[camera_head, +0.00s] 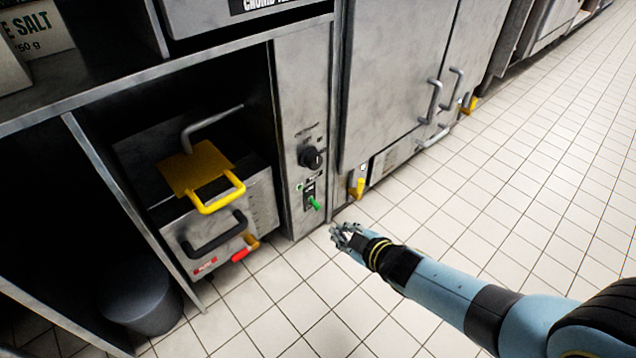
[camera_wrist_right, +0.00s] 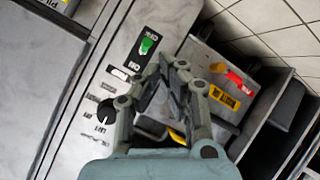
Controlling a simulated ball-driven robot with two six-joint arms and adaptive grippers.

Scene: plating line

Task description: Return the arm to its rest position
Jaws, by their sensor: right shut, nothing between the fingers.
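My right arm reaches in from the lower right of the head view. Its gripper (camera_head: 346,235) is over the tiled floor, in front of the control panel. In the right wrist view the gripper (camera_wrist_right: 174,62) is shut and empty, with its fingers in front of the panel. The green switch (camera_head: 314,203) is on the panel (camera_head: 303,120), below a black knob (camera_head: 311,157). In the wrist view the green switch (camera_wrist_right: 148,43) shows just left of the fingertips, apart from them in the picture. My left gripper is not in view.
A metal fryer-like unit (camera_head: 225,225) with a yellow handle (camera_head: 218,197) and a red-tipped lever (camera_head: 241,254) stands left of the panel. A dark bin (camera_head: 140,295) is at lower left. Steel cabinet doors (camera_head: 395,75) stand behind. The tiled floor (camera_head: 500,200) at right is clear.

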